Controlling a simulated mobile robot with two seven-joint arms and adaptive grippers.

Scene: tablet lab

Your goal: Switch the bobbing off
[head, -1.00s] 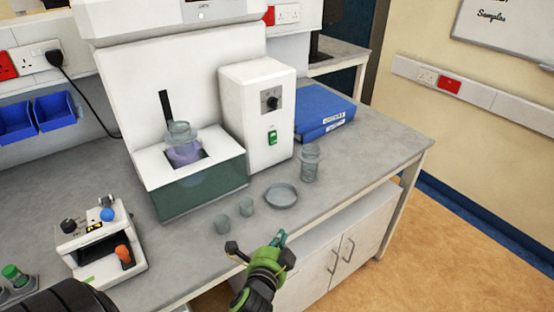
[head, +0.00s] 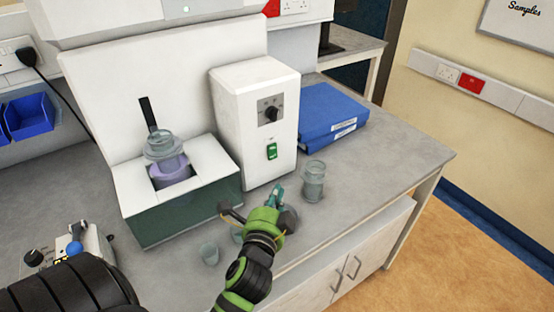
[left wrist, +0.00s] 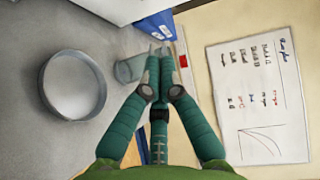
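The bobbing unit is a white stand with a dark green-sided bath (head: 190,212). A glass basket (head: 162,143) hangs above a lilac beaker (head: 170,172) in it. The white control box (head: 230,125) beside it has a dial (head: 270,112) and a green rocker switch (head: 271,151) below. Which way the rocker is set is too small to tell. My left gripper (head: 278,194) is below and in front of the box, apart from the switch. Its teal fingers (left wrist: 158,65) meet at the tips, holding nothing. My right gripper is not in view.
A glass jar (head: 313,182) stands right of my left gripper. A round dish (left wrist: 74,86) lies close by, mostly hidden behind the gripper in the head view. Blue binders (head: 330,112) lie behind the jar.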

